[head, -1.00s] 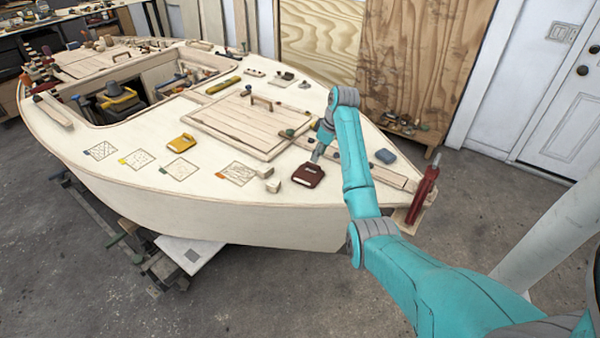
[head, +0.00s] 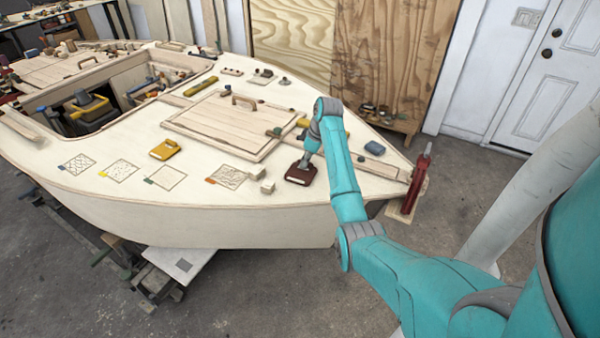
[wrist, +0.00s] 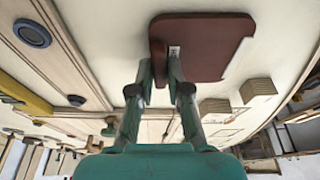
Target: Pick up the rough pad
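The likely rough pad is a dark red-brown block (head: 300,175) with a pale label on its front edge. It lies on the pale deck, near the hull's right side edge. My gripper (head: 302,163) points down at it from above. In the wrist view the brown pad (wrist: 210,40) is beyond the fingertips. My gripper's two fingers (wrist: 160,75) are a small distance apart at the pad's near left corner, with brown between them. I cannot tell whether they touch or grip it.
Two small wooden blocks (head: 262,180) stand just left of the pad. A hatch with a handle (head: 225,120) is behind. A red tool (head: 416,180) stands at the bow.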

